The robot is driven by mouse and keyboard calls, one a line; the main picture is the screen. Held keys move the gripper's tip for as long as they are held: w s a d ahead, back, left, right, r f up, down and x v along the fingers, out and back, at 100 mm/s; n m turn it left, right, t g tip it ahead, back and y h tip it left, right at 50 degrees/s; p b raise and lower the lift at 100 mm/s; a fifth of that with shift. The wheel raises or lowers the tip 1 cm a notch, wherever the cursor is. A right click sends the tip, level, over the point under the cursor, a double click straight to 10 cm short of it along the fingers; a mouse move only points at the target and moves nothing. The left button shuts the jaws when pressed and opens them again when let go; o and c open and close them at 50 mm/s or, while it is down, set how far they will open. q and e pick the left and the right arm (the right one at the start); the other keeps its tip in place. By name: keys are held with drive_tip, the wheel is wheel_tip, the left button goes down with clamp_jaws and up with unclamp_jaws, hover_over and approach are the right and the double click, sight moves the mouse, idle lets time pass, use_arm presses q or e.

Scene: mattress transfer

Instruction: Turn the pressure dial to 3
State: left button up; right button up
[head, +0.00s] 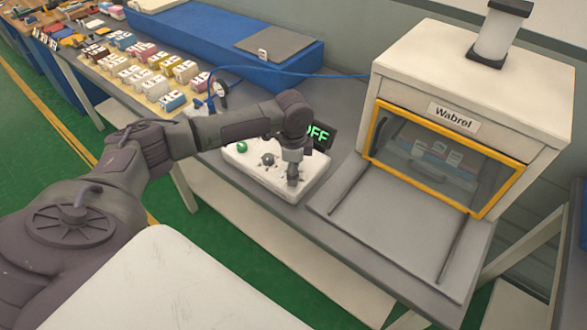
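A white control box (250,172) lies on the grey bench in the middle of the view. It has a green button (242,147) at its left end and a dark knob (268,159) near its middle. My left gripper (293,181) points down at the right part of the box. It covers what lies under it, so I cannot tell whether it touches or grips another knob there. Its fingers are too small to show open or shut. No dial numbers are readable. My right gripper is not in view.
A small round gauge (220,88) and several small boxes stand farther back.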

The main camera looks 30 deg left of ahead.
use_arm(q)
clamp_jaws()
idle(0.3)
